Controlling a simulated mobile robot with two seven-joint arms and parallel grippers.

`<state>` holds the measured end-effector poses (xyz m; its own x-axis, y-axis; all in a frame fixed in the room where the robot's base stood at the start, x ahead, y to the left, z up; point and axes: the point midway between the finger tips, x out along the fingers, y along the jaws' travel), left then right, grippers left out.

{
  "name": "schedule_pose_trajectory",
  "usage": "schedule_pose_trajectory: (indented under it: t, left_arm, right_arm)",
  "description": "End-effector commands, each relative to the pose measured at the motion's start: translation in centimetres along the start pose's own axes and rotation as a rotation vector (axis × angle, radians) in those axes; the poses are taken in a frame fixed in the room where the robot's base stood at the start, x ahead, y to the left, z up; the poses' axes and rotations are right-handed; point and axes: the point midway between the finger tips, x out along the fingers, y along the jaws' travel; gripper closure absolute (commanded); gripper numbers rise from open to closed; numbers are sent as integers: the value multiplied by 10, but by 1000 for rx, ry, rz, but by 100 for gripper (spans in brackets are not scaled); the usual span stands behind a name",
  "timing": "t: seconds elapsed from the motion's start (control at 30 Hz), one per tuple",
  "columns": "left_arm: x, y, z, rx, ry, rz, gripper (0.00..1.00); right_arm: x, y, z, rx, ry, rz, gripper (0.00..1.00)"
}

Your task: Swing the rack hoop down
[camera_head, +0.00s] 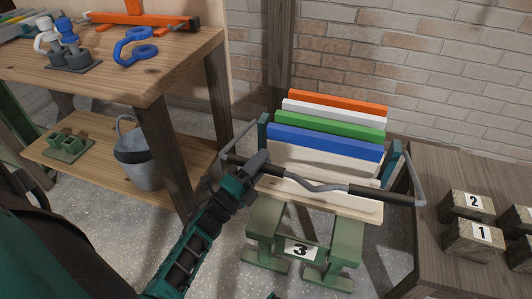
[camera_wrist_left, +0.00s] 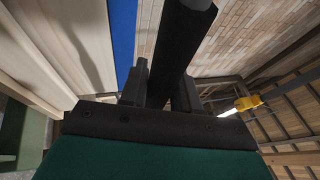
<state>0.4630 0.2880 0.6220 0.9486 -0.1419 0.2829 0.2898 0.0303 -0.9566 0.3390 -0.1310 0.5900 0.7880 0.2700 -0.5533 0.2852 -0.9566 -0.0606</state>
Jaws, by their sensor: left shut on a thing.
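The rack hoop (camera_head: 315,187) is a grey metal bar with black sleeves, spanning the front of the rack, its side arms running up to the blue-green posts at both ends. The rack holds upright boards in orange, white, green and blue (camera_head: 325,143), with pale boards in front. My left gripper (camera_head: 257,166) is shut on the hoop's black left sleeve. In the left wrist view the black sleeve (camera_wrist_left: 182,50) passes between the fingers. My right gripper cannot be made out in the head view.
A wooden workbench (camera_head: 150,75) with tools stands on the left, with a grey bucket (camera_head: 138,155) on its lower shelf. A green stand (camera_head: 265,235) marked 3 is under the rack. A dark table (camera_head: 425,175) with numbered wooden blocks is on the right.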

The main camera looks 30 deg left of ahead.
Motion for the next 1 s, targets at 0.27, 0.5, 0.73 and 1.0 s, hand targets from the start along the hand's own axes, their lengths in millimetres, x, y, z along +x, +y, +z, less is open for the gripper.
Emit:
schedule_pose_trajectory:
  t: [0.27,0.5,0.73,1.0]
  left_arm:
    - [-14,23,-3,28,8,-96,100]
    - [-21,37,-4,50,13,-147,100]
    - [-24,44,-6,61,17,-171,100]
    - [-25,45,-7,63,19,-177,100]
  right_arm:
    - [1,0,0,2,2,-1,100]
    - [1,0,0,3,3,-1,100]
    - [1,0,2,4,0,-1,100]
    - [0,-1,4,5,-5,0,100]
